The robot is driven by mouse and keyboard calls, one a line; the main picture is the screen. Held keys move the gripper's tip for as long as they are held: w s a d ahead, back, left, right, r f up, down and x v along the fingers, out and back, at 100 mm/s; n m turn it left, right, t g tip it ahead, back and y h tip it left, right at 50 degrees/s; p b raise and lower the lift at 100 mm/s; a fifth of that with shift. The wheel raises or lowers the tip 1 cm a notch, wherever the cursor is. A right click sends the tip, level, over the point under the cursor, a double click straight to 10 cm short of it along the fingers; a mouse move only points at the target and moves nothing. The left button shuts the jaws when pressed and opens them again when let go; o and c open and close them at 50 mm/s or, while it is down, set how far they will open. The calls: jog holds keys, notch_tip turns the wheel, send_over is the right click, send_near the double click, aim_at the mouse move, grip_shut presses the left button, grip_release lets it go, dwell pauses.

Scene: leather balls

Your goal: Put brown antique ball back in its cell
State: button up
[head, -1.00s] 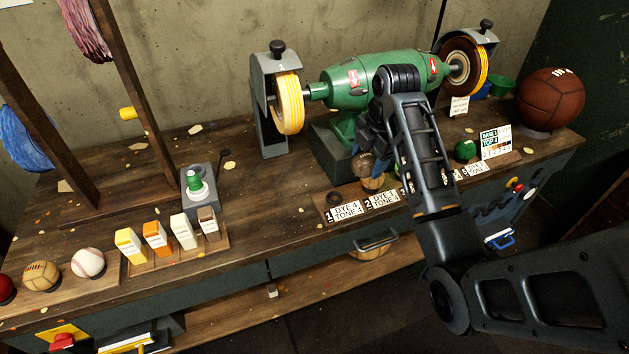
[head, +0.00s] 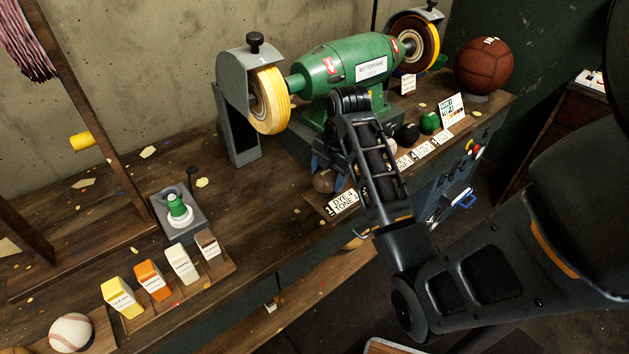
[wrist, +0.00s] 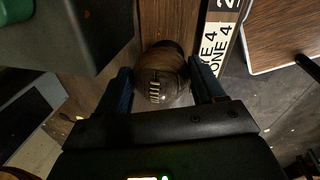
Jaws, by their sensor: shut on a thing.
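My gripper (wrist: 163,84) is shut on a dark brown ball (wrist: 160,72) with pale lace marks, one blue finger on each side. In the head view, the brown ball (head: 323,180) shows below my gripper (head: 329,172), at the left end of the labelled wooden rack (head: 316,198). It is just behind the card (head: 343,201) reading "DYE 4 TONE 4". A dark round shape shows past the ball in the wrist view. Whether the ball touches the cell is not clear. My arm hides part of the rack.
The green grinder (head: 345,65) stands close behind the rack. A black ball (head: 407,134) and a green ball (head: 430,122) sit farther right along it. A large brown ball (head: 484,65) is at the bench end. Dye boxes (head: 152,281) stand at the front left.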

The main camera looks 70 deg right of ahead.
aim_at(332, 171)
jog(key=shift+s+f, duration=0.1)
jog(key=shift+f, duration=0.15)
jog(key=o, duration=0.9)
jog(key=shift+f, duration=0.1)
jog(key=shift+f+b, duration=0.25)
jog(key=shift+b, duration=0.4)
jog(key=r+p, duration=0.1)
jog(key=r, duration=0.2)
jog(key=s+r+p, duration=0.1)
jog(key=r, duration=0.2)
jog(key=shift+s+d+r, duration=0.1)
jog(key=shift+s+r, duration=0.05)
jog(key=shift+r, duration=0.05)
jog(key=shift+s+r+p, duration=0.25)
jog(key=shift+r+p, duration=0.55)
jog(key=shift+p, duration=0.2)
